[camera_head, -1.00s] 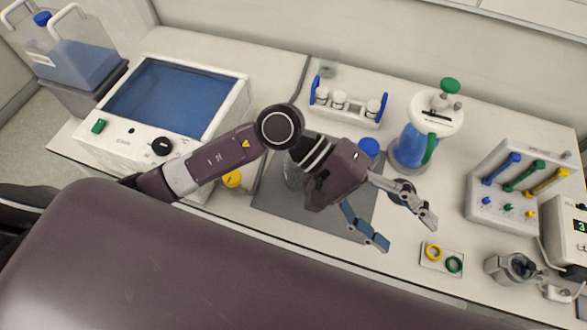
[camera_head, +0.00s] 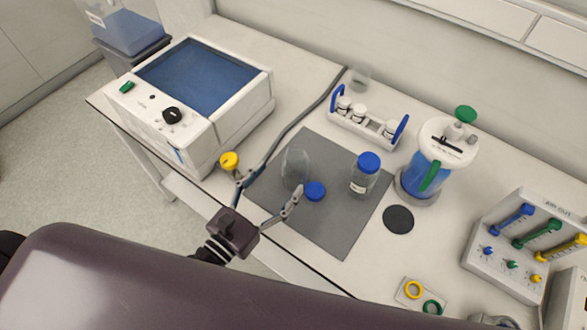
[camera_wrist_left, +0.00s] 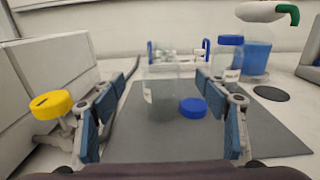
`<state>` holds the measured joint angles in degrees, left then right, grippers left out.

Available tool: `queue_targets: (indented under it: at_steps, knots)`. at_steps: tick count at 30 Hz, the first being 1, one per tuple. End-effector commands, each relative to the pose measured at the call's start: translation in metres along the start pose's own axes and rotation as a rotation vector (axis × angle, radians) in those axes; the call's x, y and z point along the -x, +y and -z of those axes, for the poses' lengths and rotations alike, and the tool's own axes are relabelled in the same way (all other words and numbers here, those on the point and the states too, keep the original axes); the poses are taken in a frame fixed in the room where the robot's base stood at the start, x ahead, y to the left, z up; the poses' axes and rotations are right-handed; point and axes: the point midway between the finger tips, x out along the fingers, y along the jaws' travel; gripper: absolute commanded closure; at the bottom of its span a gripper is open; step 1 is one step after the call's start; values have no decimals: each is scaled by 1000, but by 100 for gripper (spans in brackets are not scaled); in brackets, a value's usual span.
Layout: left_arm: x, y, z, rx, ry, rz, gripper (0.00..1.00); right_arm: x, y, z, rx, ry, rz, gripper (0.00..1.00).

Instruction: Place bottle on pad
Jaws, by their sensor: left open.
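A clear bottle with a blue cap (camera_head: 362,181) stands upright on the right part of the grey mat (camera_head: 330,226); it also shows in the left wrist view (camera_wrist_left: 228,57). An uncapped clear vessel (camera_head: 294,168) stands on the mat's left part, with a loose blue cap (camera_head: 315,191) beside it. A dark round pad (camera_head: 398,219) lies on the bench right of the mat, with nothing on it. My left gripper (camera_head: 268,187) is open at the mat's near left edge. In the left wrist view its fingers (camera_wrist_left: 168,90) flank the uncapped vessel (camera_wrist_left: 161,95), apart from it. My right gripper is out of view.
A white bath with blue liquid (camera_head: 195,80) stands left, a yellow-topped knob (camera_head: 229,161) close to my left finger. A vial rack (camera_head: 366,122) and a blue-filled reactor vessel (camera_head: 425,172) stand behind the mat. A valve panel (camera_head: 520,245) stands right, with coloured rings (camera_head: 422,296) near the front edge.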

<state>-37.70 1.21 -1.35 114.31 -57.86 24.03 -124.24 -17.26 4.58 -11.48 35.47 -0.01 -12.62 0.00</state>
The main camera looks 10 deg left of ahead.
Motion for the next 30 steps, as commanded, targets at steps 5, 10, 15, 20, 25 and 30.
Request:
queue_targets:
  at_steps: [5,10,15,20,25,30]
  knots:
    - [-20,-1,-4,-1,-2,3,32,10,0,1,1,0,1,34]
    - [-43,-2,-8,-1,-3,3,32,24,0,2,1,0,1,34]
    - [-65,-2,-6,-3,-3,4,32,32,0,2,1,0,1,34]
    - [-72,-3,-4,-3,-2,5,32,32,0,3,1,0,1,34]
    - [-71,-3,-3,-3,-2,5,33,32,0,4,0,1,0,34]
    - [-71,-3,-3,-3,-2,5,52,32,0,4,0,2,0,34]
